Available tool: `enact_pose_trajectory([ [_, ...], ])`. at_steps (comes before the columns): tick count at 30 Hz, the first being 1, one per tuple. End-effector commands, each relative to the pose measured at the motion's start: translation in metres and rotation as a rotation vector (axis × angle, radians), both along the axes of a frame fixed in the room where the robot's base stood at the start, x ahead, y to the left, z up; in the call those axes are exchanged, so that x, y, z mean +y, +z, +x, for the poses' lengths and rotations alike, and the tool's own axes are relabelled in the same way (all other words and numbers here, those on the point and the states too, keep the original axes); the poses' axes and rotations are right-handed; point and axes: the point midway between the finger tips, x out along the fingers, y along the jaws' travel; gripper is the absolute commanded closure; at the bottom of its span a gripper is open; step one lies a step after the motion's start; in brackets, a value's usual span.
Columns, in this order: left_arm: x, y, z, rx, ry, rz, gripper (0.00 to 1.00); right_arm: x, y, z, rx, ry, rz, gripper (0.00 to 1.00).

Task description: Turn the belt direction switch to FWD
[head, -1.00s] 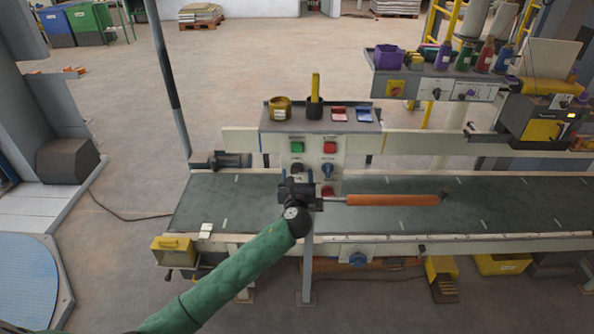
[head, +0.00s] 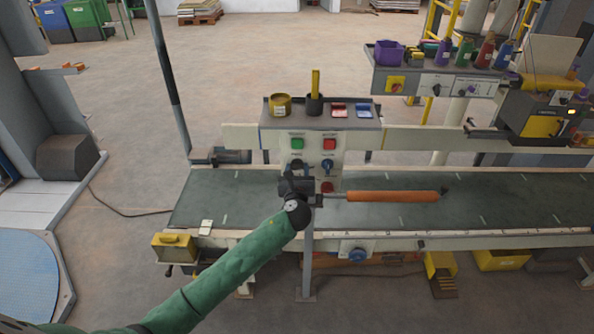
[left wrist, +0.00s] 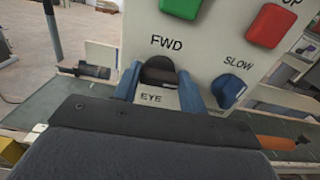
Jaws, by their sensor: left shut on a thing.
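The belt direction switch is a dark knob (left wrist: 158,73) on the white control panel. FWD is printed above it and EYE is printed below it in the left wrist view. In the head view the knob (head: 296,164) shows just above my left gripper (head: 295,178). My left gripper (left wrist: 170,88) is shut on the knob, with one blue finger on each side. Its pointer is hard to make out, so I cannot tell its exact setting. My right gripper is not in view.
A blue SLOW knob (head: 327,166) sits close to the right. Green (head: 297,144) and red (head: 329,144) buttons are above, and another red button (head: 327,187) below.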

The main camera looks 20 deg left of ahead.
Motion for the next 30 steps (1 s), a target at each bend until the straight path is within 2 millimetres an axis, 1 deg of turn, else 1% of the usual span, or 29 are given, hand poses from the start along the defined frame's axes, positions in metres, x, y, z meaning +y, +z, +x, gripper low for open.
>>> enact_pose_trajectory([
  [4, 0.000, -0.002, 0.000, -0.017, 0.000, -0.058, 0.81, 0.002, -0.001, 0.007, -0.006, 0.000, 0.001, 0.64],
  [11, 0.000, -0.003, 0.000, -0.064, 0.000, -0.221, 0.81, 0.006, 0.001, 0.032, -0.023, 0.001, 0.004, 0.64],
  [13, 0.001, -0.003, 0.000, -0.081, 0.001, -0.284, 0.81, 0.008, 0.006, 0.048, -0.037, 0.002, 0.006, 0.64],
  [21, 0.002, -0.004, -0.001, -0.153, 0.001, -0.531, 0.81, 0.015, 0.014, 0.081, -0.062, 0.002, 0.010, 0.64],
  [23, 0.002, -0.004, -0.001, -0.169, 0.001, -0.587, 0.81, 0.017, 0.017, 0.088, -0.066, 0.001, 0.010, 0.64],
  [30, 0.002, -0.004, -0.001, -0.233, 0.000, -0.805, 0.81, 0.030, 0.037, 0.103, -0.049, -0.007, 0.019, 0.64],
])
